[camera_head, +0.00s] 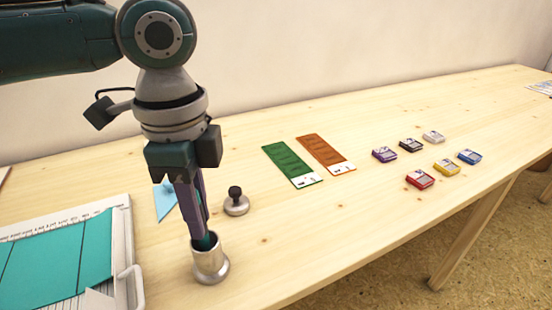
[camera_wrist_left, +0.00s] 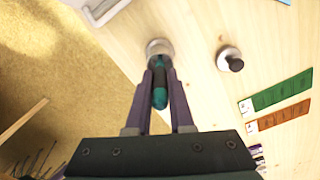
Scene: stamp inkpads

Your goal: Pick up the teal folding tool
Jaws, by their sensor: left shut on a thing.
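The teal folding tool (camera_wrist_left: 159,92) stands in a small metal cup (camera_head: 210,262) near the table's front edge. The cup also shows in the left wrist view (camera_wrist_left: 159,47). My left gripper (camera_head: 203,240) points down over the cup, and its purple fingers are shut on the tool's upper part. In the left wrist view the tool lies between the two fingertips (camera_wrist_left: 160,75). In the head view the fingers hide most of the tool, and only a bit of teal shows at the cup's mouth. The tool's lower end is hidden in the cup. My right gripper is not in view.
A paper trimmer with a teal sheet (camera_head: 60,262) is left of the cup. A metal weight with a black knob (camera_head: 236,203) stands just behind it. Green (camera_head: 290,165) and brown (camera_head: 325,154) strips and several inkpads (camera_head: 420,179) lie to the right. Table between is clear.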

